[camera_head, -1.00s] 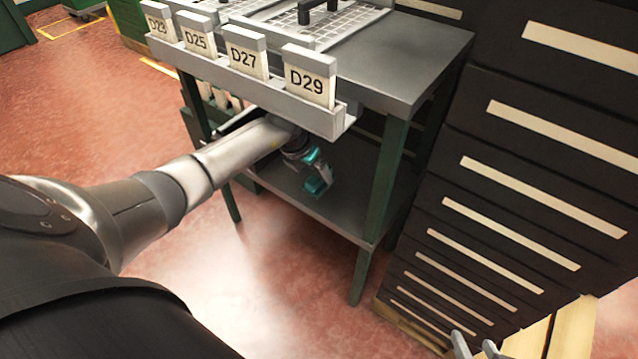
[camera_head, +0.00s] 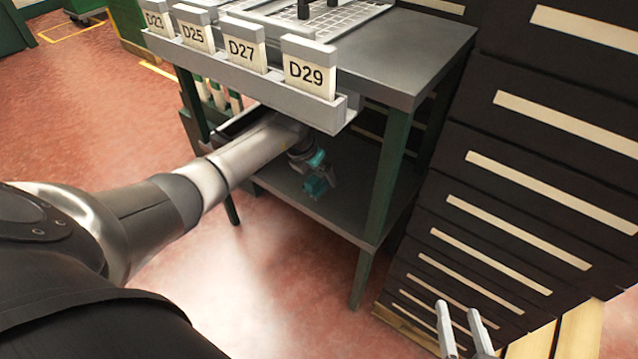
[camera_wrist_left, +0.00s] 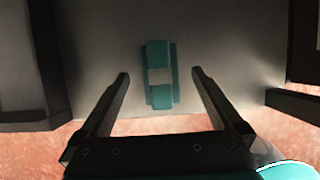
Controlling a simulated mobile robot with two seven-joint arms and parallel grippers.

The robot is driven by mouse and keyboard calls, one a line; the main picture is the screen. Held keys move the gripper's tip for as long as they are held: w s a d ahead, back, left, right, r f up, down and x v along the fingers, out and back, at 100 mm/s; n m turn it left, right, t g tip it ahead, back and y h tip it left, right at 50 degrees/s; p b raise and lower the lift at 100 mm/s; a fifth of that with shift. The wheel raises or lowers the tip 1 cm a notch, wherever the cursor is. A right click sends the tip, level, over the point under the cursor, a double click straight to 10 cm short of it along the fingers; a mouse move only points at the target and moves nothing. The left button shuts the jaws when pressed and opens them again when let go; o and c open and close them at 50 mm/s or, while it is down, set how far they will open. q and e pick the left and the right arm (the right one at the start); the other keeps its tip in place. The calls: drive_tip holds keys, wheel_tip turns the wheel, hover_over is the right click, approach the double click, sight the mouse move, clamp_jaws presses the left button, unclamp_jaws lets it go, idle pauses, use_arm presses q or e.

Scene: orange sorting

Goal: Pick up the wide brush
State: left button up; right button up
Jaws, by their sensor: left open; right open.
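The wide brush (camera_wrist_left: 160,76), a teal block with a pale middle band, lies on the grey lower shelf (camera_wrist_left: 100,55) in the left wrist view. A teal piece (camera_head: 317,188) on the lower shelf in the head view appears to be the same brush, partly hidden by my gripper. My left gripper (camera_wrist_left: 161,72) is open, with one finger on each side of the brush in the picture. Gaps show on both sides; its height above the brush is hard to tell. My right gripper (camera_head: 458,308) is open and empty at the lower right of the head view.
The tabletop (camera_head: 405,60) and a front rail (camera_head: 345,115) with labelled cards stand above the lower shelf. My left arm reaches in below the rail. Green table legs (camera_head: 376,205) and a dark drawer cabinet (camera_head: 530,180) stand to the right. Open red floor lies in front.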

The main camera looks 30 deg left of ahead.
use_arm(q)
drive_tip(key=shift+w+f+b, duration=0.25)
drive_tip(key=shift+f+b, duration=0.15)
drive_tip(key=shift+f, duration=0.2)
drive_tip(key=shift+w+f+b, duration=0.2)
drive_tip(key=shift+f+b, duration=0.1)
drive_tip(key=shift+f, duration=0.15)
use_arm(e)
drive_tip(key=shift+s+a+r+m+t+y, duration=0.2)
drive_tip(key=shift+a+r+t+y, duration=0.1)
drive_tip(key=shift+a+r+t, duration=0.3)
drive_tip(key=shift+s+a+r+m+t+y, duration=0.1)
drive_tip(key=shift+s+a+r+t+y, duration=0.2)
drive_tip(key=shift+t, duration=0.5)
use_arm(q)
drive_tip(key=shift+c, duration=0.4)
use_arm(e)
drive_tip(key=shift+w, duration=0.1)
use_arm(q)
drive_tip(key=c, duration=1.4)
drive_tip(key=shift+r, duration=0.2)
use_arm(e)
drive_tip(key=shift+f, duration=0.1)
